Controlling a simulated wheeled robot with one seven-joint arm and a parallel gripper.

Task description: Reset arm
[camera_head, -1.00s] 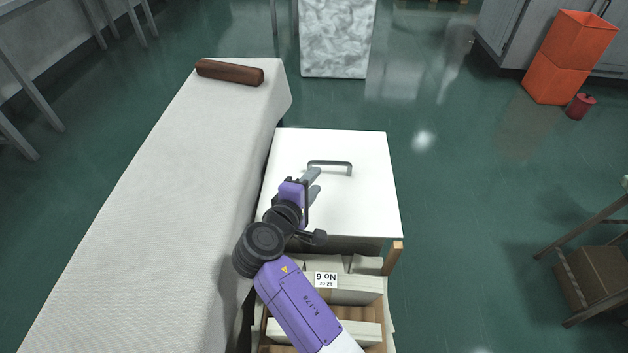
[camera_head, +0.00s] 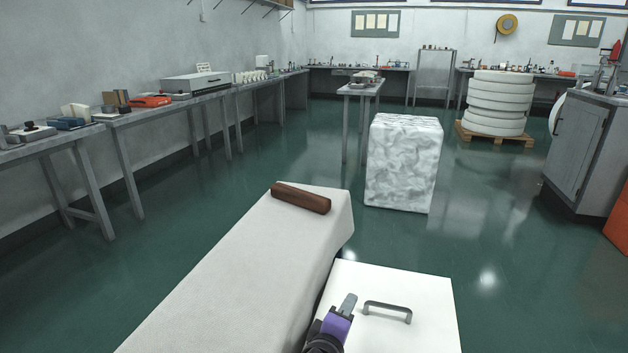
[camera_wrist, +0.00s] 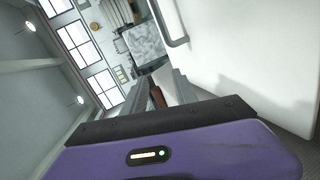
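My gripper (camera_head: 348,303) is at the bottom of the head view, over the white board's left part and just left of its grey handle (camera_head: 388,311). In the wrist view my gripper (camera_wrist: 158,86) has its two grey fingers apart, with nothing held between them. The white board (camera_head: 425,300) lies flat, and it also shows at the right of the wrist view (camera_wrist: 255,55). Most of my arm is out of the head view.
A long pale covered bench (camera_head: 240,270) stands left of the board, with a brown block (camera_head: 301,198) at its far end. A marbled white block (camera_head: 403,163) stands beyond. Workbenches line the left wall. Green floor is open between.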

